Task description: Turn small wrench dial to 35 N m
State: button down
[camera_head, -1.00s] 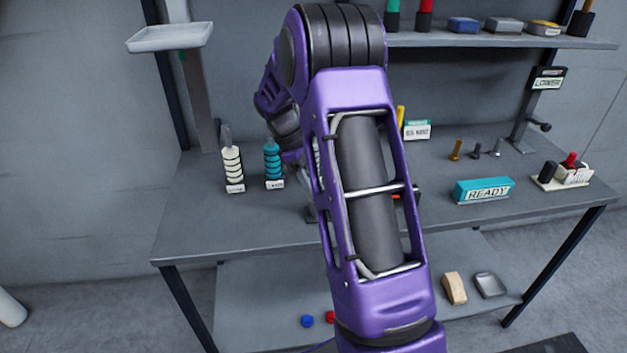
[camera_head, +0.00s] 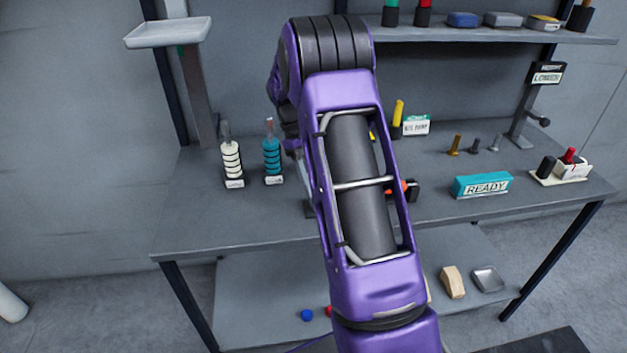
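My purple arm (camera_head: 375,295) rises through the middle of the view and covers the centre of the workbench. My gripper is hidden behind it, so its fingers do not show. No torque wrench or dial can be made out for certain. A black and red-orange item (camera_head: 411,189) shows partly at the arm's right edge; I cannot tell what it is. A white ribbed upright piece (camera_head: 231,160) and a teal ribbed upright piece (camera_head: 272,157) stand at the bench's left, each with a small label too small to read.
The workbench (camera_head: 215,225) has a teal READY block (camera_head: 482,185), a holder with red and black items (camera_head: 562,168), several small bolts and a yellow-handled item (camera_head: 398,113). A shelf (camera_head: 500,38) hangs above.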

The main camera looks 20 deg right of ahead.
jog(key=shift+c, duration=1.8)
grip_release()
jog(key=v, duration=1.7)
jog(key=shift+r, duration=0.2)
jog(key=shift+w+a, duration=0.1)
